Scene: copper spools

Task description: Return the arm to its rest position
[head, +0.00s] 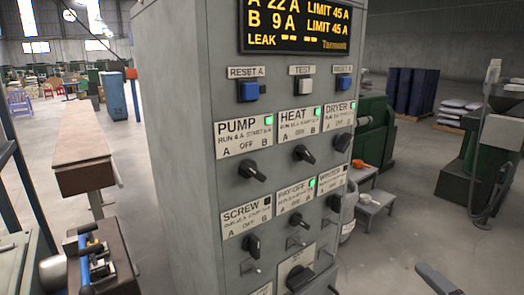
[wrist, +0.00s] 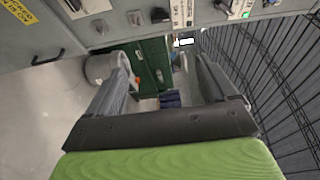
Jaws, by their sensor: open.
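My gripper (wrist: 161,68) shows in the wrist view with its two grey fingers wide apart and nothing between them. A green pad (wrist: 165,162) lies behind its dark crossbar. In the head view a dark grey piece at the lower right edge (head: 438,279) looks like part of my gripper; the rest of my arm is out of frame. The grey control cabinet (head: 172,130) stands at the centre of the head view. The gripper piece appears to the right of the cabinet, apart from it. In the wrist view the cabinet's face (wrist: 60,32) crosses the top left.
The cabinet carries a lit display (head: 296,27), push buttons and several black rotary switches (head: 252,172). Green machinery (head: 374,130) stands behind it. A brown-topped bench (head: 85,147) is at left. A dark wire mesh (wrist: 272,75) fills the wrist view's right side. Open floor (head: 410,215) shows at right.

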